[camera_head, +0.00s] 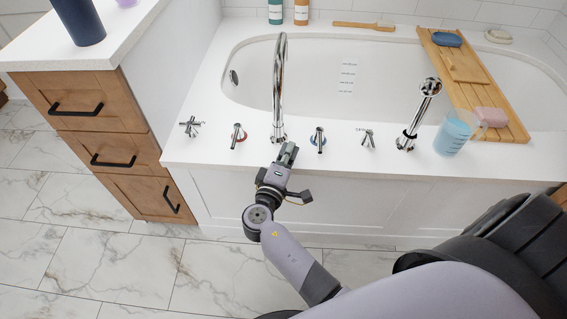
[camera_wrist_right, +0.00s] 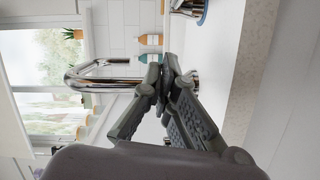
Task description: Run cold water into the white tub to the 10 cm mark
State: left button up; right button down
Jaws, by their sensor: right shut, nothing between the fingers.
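The white tub (camera_head: 300,60) is set in a white deck, with a column of dark level marks (camera_head: 347,76) on its inner wall. I see no water in it and no stream from the tall chrome spout (camera_head: 280,75), which also shows in the right wrist view (camera_wrist_right: 95,80). The handle with a blue ring (camera_head: 318,139) is right of the spout; the one with a red ring (camera_head: 238,135) is left. My right gripper (camera_head: 288,153) is shut and empty in front of the deck, just below the spout's base. It also shows in the wrist view (camera_wrist_right: 163,80). My left gripper is not in view.
A cross handle (camera_head: 191,126), another handle (camera_head: 366,138), a hand shower (camera_head: 420,112) and a jug of blue liquid (camera_head: 453,135) line the deck. A wooden tray (camera_head: 460,75) spans the tub. A drawer cabinet (camera_head: 105,130) stands left.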

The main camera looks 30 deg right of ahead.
jog(key=shift+x, duration=1.1)
jog(key=shift+s+d+f, duration=0.15)
jog(key=shift+s+d, duration=0.15)
jog(key=shift+d, duration=0.25)
jog(key=shift+s+d+f, duration=0.15)
jog(key=shift+s+d, duration=0.1)
jog(key=shift+d, duration=0.25)
jog(key=shift+s+d+f, duration=0.1)
jog(key=shift+s+d, duration=0.35)
jog(key=shift+d, duration=0.15)
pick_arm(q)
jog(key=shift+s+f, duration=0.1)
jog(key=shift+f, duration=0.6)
pick_arm(e)
jog(key=shift+d+f, duration=0.1)
